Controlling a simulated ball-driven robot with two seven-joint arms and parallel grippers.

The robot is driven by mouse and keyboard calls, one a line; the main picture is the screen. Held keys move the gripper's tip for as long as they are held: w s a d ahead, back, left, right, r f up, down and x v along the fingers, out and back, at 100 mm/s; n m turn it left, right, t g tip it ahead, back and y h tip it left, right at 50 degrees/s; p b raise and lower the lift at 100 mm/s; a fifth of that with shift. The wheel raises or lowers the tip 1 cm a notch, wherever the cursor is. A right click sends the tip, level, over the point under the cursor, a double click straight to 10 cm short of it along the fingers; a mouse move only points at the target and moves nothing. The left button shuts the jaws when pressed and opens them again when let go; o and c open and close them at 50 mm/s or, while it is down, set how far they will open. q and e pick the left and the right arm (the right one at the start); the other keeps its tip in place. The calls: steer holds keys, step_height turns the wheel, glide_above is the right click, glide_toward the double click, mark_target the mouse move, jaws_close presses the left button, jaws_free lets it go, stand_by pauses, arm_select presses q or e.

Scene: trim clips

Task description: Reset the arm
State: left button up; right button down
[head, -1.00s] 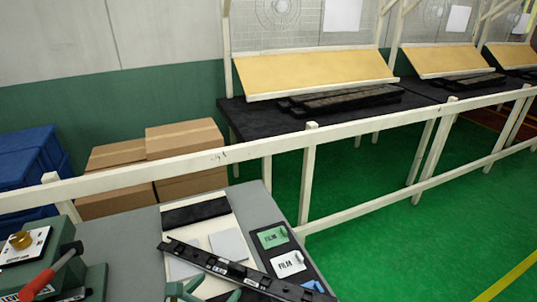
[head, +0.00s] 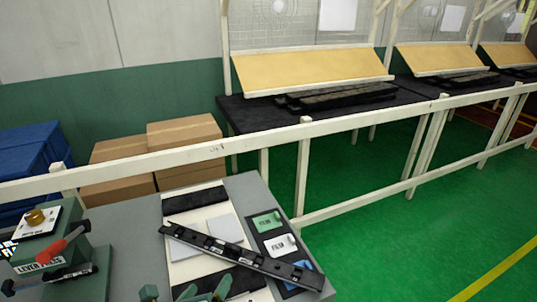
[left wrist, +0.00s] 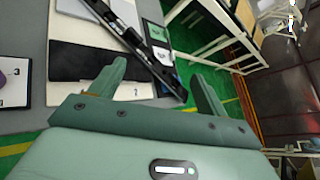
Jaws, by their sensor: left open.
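A long black trim strip (head: 240,257) with clips along it lies diagonally across a white board (head: 176,274) on the grey bench. In the left wrist view, the strip (left wrist: 140,45) shows beyond my fingers. My left gripper (head: 185,292) is at the bottom edge of the head view, with only the fingertips showing. In the left wrist view, my left gripper (left wrist: 158,82) has its two green fingers wide apart with nothing between them. My right gripper is not in view.
A lever press (head: 45,262) with a red handle stands at the bench's left. A black panel (head: 262,238) carries green, white and blue cards. A white rail (head: 150,162) runs behind the bench. Cardboard boxes (head: 185,140) and blue bins (head: 30,160) stand beyond it.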

arm_select(q)
steer(key=s+a+f+n+g+y, duration=0.1)
steer(key=s+a+n+g+y, duration=0.25)
steer(key=s+a+n, duration=0.7)
steer(key=s+a+f+n+g+y, duration=0.1)
steer(key=s+a+n+g+y, duration=0.4)
steer(key=n, duration=1)
steer(key=d+f+h+b, duration=0.2)
steer(key=f+b, duration=0.1)
steer(key=f, duration=1.1)
steer(key=d+f+h+b, duration=0.1)
steer(key=f+h+b, duration=0.15)
steer(key=f, duration=1.25)
steer(key=s+f+n+g+b, duration=0.1)
steer(key=s+f+b, duration=0.3)
steer(key=s+f, duration=0.6)
steer(key=s+f+n+g+h+b, duration=0.1)
steer(key=s+f+b, duration=0.3)
steer(key=s+f, duration=0.7)
step_height(320, 180, down, 4)
steer(key=shift+d+f+n+g, duration=0.15)
steer(key=shift+d+n+g, duration=0.3)
steer(key=shift+g, duration=0.3)
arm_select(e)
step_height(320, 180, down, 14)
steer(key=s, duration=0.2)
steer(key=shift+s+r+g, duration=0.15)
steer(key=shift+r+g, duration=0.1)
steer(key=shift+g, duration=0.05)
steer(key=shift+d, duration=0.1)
